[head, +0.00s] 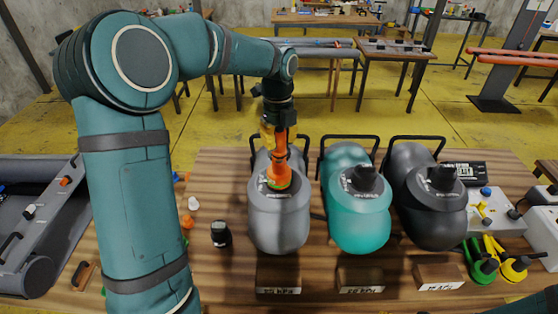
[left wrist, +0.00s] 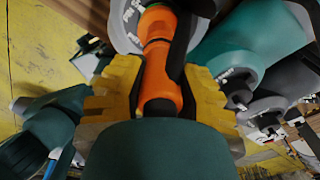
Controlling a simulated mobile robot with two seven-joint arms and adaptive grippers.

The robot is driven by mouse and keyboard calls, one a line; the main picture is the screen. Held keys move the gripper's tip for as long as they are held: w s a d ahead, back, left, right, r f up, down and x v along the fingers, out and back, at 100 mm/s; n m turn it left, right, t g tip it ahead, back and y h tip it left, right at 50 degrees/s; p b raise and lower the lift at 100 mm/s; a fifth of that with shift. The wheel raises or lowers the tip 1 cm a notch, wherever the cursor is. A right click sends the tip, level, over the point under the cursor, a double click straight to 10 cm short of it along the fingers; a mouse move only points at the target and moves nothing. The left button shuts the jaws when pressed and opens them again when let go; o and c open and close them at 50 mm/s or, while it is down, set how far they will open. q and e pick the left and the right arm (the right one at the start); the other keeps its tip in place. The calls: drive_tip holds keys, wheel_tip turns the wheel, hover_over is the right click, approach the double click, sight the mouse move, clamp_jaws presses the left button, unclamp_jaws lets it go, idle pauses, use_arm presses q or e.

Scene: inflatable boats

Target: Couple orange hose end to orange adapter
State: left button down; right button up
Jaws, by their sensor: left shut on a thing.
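An orange adapter (head: 279,182) sits on the valve on top of the grey inflatable tube (head: 279,222). My left gripper (head: 277,138) is directly above it, pointing down, its yellow fingers shut on the orange hose end (left wrist: 160,85). The hose end stands roughly upright over the adapter. In the left wrist view the adapter (left wrist: 158,22) lies in line just beyond the hose end. They look touching or nearly so; whether they are locked together I cannot tell. The fingers hide part of the hose end. My right gripper is not in view.
A teal tube (head: 358,225) and a dark grey tube (head: 435,215), with black valve tops, stand to the right. Green (head: 482,266) and yellow (head: 512,268) hose ends lie at the table's right. A black cap (head: 221,234) stands left of the grey tube. Wooden label blocks (head: 278,281) line the front.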

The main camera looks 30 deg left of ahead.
use_arm(q)
drive_tip(key=shift+f+b, duration=0.5)
drive_tip(key=shift+f, duration=0.4)
idle(0.4)
drive_tip(key=c, duration=0.7)
unclamp_jaws()
drive_tip(key=shift+r, duration=0.1)
drive_tip(key=r, duration=1.1)
drive_tip(key=shift+w+a+r, duration=0.1)
drive_tip(key=shift+a+r, duration=0.1)
drive_tip(key=shift+r, duration=0.2)
